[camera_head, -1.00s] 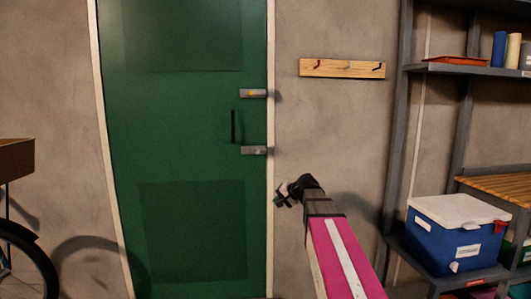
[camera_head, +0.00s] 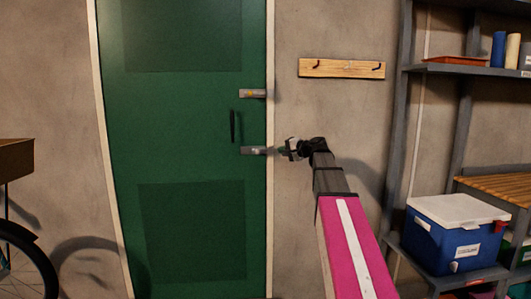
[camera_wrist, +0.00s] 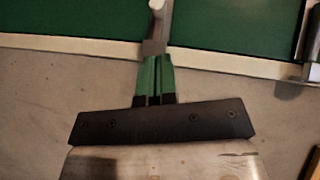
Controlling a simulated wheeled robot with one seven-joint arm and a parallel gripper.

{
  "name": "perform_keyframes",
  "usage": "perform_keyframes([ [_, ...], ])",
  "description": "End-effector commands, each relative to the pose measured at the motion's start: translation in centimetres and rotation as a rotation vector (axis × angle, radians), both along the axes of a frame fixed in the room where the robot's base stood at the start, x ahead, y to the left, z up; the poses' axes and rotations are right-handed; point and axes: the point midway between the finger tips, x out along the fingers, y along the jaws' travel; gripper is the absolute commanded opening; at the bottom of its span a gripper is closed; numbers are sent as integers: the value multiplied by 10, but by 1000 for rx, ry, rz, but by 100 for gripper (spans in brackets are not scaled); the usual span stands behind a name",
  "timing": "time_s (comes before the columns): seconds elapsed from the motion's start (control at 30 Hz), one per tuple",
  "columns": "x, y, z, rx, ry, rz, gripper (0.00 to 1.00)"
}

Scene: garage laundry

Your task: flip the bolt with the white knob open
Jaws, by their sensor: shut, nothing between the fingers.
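The green door (camera_head: 190,150) is shut and has two grey bolts at its right edge. The lower bolt (camera_head: 253,150) has a pale knob, which shows white at the top of the wrist view (camera_wrist: 156,5). The upper bolt (camera_head: 252,93) has a small orange-yellow knob. My gripper (camera_head: 279,151) is at the right end of the lower bolt. In the wrist view its green fingers (camera_wrist: 154,62) are together and empty, their tips at the bolt's grey end. I cannot tell whether they touch it.
A dark door handle (camera_head: 233,126) sits between the bolts. A wooden hook rail (camera_head: 342,68) hangs on the wall above my arm. A shelf rack with a blue cooler (camera_head: 455,240) stands right. A bicycle wheel (camera_head: 25,260) is at the left.

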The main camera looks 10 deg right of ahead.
Motion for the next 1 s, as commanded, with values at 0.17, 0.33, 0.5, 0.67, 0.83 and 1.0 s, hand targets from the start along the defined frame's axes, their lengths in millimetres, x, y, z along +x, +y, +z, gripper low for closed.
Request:
perform_keyframes([
  [0.17,7,6,-2,-1,1,1,0],
  [0.33,26,23,-6,-1,1,2,0],
  [0.5,46,43,-12,-1,1,2,0],
  [0.67,61,58,-15,-1,0,1,0],
  [0.83,69,67,-18,-1,0,1,0],
  [1.0,71,69,-19,-1,0,0,0],
])
